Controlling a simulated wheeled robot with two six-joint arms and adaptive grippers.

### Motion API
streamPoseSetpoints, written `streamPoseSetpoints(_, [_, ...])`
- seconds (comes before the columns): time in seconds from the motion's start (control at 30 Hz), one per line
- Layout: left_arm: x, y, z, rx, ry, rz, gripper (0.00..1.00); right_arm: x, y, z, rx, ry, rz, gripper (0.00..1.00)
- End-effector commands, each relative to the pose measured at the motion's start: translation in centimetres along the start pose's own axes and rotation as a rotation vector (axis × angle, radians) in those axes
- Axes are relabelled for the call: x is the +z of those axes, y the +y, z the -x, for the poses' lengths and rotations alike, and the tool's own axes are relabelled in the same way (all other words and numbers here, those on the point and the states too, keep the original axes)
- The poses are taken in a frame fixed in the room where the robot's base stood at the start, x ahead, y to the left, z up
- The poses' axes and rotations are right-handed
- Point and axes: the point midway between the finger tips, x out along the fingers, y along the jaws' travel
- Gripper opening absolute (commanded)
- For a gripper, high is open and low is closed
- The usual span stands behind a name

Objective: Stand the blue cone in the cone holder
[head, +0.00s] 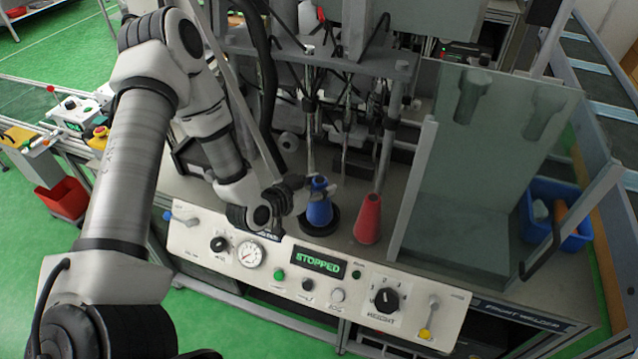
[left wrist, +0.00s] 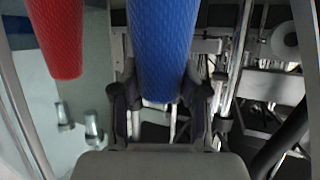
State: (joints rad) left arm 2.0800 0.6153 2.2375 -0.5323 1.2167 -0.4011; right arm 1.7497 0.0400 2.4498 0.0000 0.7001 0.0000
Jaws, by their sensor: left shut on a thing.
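The blue cone (head: 319,212) is upright at the front of the machine's table, just left of the red cone (head: 368,220). A black round holder (head: 327,228) shows around and below its foot; I cannot tell whether the cone rests in it or hangs just above. My left gripper (head: 312,190) is shut on the blue cone near its top. In the left wrist view the blue cone (left wrist: 163,50) lies between the two fingers (left wrist: 160,108), and the red cone (left wrist: 60,35) is apart to the left. My right gripper is not in view.
A front panel (head: 215,272) with knobs, a gauge and a "STOPPED" display (head: 318,262) runs along the table's edge. Posts and machine parts stand behind the cones. A clear guard (head: 470,170) and a blue bin (head: 572,239) are to the right.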

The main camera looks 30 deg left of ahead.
Motion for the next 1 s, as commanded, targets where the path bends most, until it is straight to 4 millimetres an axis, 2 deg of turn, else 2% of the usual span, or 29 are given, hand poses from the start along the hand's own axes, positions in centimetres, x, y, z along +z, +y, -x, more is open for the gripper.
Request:
streamPoseSetpoints(0.17, [0.4, 0.0, -0.2, 0.0, 0.0, 0.0, 0.0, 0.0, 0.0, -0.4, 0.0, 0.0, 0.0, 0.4])
streamPoseSetpoints(0.2, [0.3, 0.0, -0.1, 0.0, 0.0, 0.001, 0.58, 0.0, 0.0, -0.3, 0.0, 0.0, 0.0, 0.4])
streamPoseSetpoints(0.23, [0.3, 0.0, -0.1, 0.0, -0.001, 0.001, 0.69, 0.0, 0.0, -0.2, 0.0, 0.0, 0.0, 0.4])
streamPoseSetpoints(0.57, [0.0, 0.0, 0.0, -0.001, 0.0, 0.001, 0.69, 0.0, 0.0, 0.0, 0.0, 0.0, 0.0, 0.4])
streamPoseSetpoints(0.67, [0.1, -0.1, 0.6, -0.003, -0.001, 0.004, 0.69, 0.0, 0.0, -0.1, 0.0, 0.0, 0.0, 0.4])
streamPoseSetpoints(0.9, [-0.1, 0.0, 5.3, -0.003, 0.002, 0.013, 0.69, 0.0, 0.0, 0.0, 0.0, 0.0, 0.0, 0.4])
streamPoseSetpoints(1.0, [-0.3, -0.1, 7.3, -0.004, 0.002, 0.013, 0.69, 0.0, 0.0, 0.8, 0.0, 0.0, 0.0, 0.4])
